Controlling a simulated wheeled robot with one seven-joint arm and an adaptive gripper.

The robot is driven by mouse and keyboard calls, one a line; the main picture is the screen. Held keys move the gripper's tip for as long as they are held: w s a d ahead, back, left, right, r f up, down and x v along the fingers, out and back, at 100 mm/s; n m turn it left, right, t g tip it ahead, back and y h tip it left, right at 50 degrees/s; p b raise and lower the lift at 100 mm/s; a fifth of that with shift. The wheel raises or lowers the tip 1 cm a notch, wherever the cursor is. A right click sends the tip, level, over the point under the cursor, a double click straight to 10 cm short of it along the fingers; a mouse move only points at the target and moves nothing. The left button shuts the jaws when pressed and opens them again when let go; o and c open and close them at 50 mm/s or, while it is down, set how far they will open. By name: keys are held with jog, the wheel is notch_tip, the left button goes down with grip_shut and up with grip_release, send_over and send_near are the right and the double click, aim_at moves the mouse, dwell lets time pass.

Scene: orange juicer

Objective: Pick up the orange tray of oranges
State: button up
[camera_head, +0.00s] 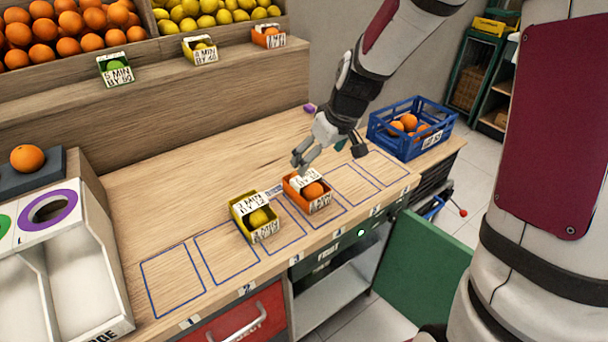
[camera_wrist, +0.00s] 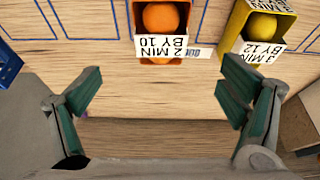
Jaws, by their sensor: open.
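The orange tray (camera_head: 305,204) stands on the wooden counter, with an orange (camera_head: 314,190) in it and white printed cards on it. In the wrist view the orange tray (camera_wrist: 138,15) is at the top centre, holding an orange (camera_wrist: 160,18), with a card reading "2 MIN BY 10". My gripper (camera_head: 327,154) is above the counter, behind and slightly right of the tray. In the wrist view my gripper (camera_wrist: 163,92) has its green-padded fingers wide apart with bare counter between them, and the tray lies beyond the fingertips.
A yellow tray (camera_head: 241,216) with a lemon stands just left of the orange tray. A blue crate (camera_head: 441,130) of oranges stands at the counter's right end. Blue outlined squares mark the counter's front. Tiered fruit shelves (camera_head: 180,75) rise at the back. Bare counter (camera_head: 190,195) lies to the left.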

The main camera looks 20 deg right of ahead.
aim_at(308, 180)
jog(key=x, duration=0.7)
jog(key=shift+f, duration=0.25)
jog(key=shift+x, duration=2.65)
jog(key=shift+a+f, duration=0.1)
jog(key=shift+f, duration=0.15)
jog(key=c, duration=1.4)
